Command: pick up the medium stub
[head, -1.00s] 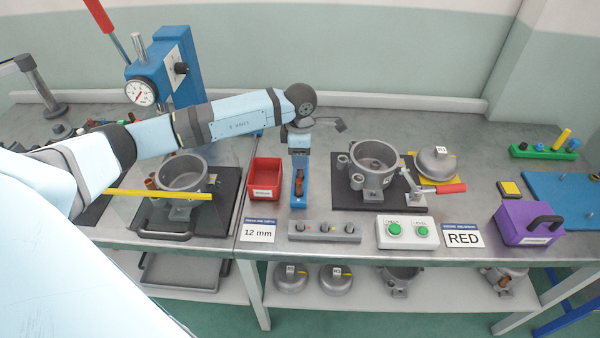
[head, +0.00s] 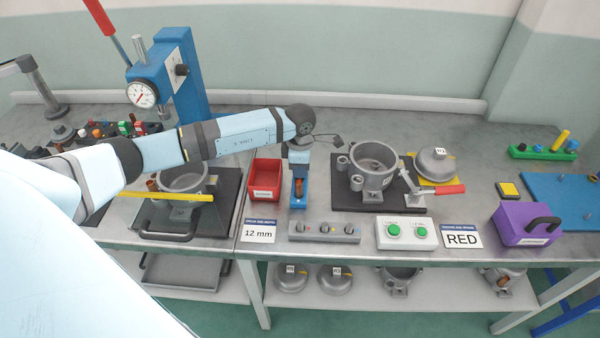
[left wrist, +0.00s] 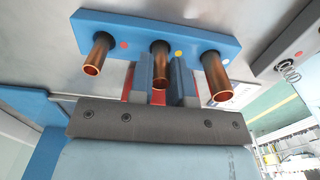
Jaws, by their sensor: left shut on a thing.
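In the left wrist view a blue rack (left wrist: 110,27) holds a row of three copper stubs. The middle one, the medium stub (left wrist: 159,62), stands beside a yellow dot, between my left gripper's two blue fingers. A thinner stub (left wrist: 95,55) is to its left and a thicker stub (left wrist: 214,75) to its right. My left gripper (left wrist: 163,78) is shut on the medium stub, which appears seated in the rack. In the head view my left gripper (head: 299,172) points down over the blue rack (head: 298,205), hiding most of the stubs. My right gripper is not in view.
A red bin (head: 265,181) stands close left of the rack. A grey control box (head: 324,231) lies in front. A compressor body (head: 372,165) on a black mat is to the right, with a red-handled clamp (head: 450,189). A blue press (head: 170,80) stands at back left.

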